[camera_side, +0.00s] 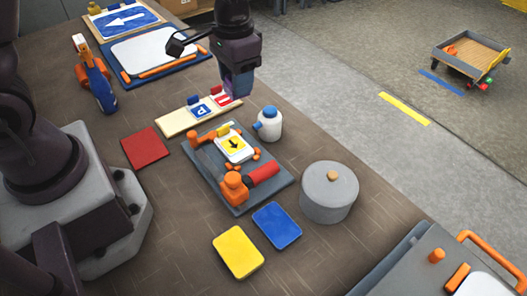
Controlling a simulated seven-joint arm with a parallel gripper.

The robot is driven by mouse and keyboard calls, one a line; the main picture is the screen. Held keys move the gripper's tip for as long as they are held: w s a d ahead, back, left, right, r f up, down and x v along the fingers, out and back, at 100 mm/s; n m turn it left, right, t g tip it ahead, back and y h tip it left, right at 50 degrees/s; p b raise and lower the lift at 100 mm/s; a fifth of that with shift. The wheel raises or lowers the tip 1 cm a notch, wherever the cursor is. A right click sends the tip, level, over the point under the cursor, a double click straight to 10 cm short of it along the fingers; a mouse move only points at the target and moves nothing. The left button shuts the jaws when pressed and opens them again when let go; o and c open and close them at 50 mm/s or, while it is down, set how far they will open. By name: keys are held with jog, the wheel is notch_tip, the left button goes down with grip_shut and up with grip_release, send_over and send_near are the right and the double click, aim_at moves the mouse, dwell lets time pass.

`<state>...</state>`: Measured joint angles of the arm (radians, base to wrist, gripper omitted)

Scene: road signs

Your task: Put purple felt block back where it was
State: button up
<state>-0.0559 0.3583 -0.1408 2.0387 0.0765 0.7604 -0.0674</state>
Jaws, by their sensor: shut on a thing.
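My gripper (240,84) hangs above the table near the far right edge, over the right end of a cream board (172,126). It is shut on a small purple block (241,90), which looks like the purple felt block. The dark fingers hide part of it and the edges are hard to make out. The block appears held above the board, apart from it.
A white bottle (268,125) with a blue cap stands close by. A grey tray (214,191) holds a yellow arrow sign and orange clamp parts. A grey lidded pot (329,192) and red (145,148), blue (277,225) and yellow (238,252) pads lie around.

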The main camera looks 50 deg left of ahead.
jog(key=s+d+f, duration=0.4)
jog(key=s+d, duration=0.2)
send_over(294, 163)
jog(key=shift+n, duration=0.4)
jog(key=f, duration=0.9)
jog(key=shift+s+a+f, duration=0.1)
jog(key=shift+s+f, duration=0.05)
jog(key=shift+s, duration=0.25)
jog(key=shift+w+f, duration=0.15)
jog(key=shift+f, duration=0.05)
jog(key=shift+w+f, duration=0.15)
jog(key=shift+f, duration=0.75)
jog(key=shift+w+f, duration=0.1)
jog(key=shift+f, duration=0.75)
jog(key=shift+f, duration=0.15)
jog(key=o, duration=0.8)
jog(key=shift+o, duration=0.2)
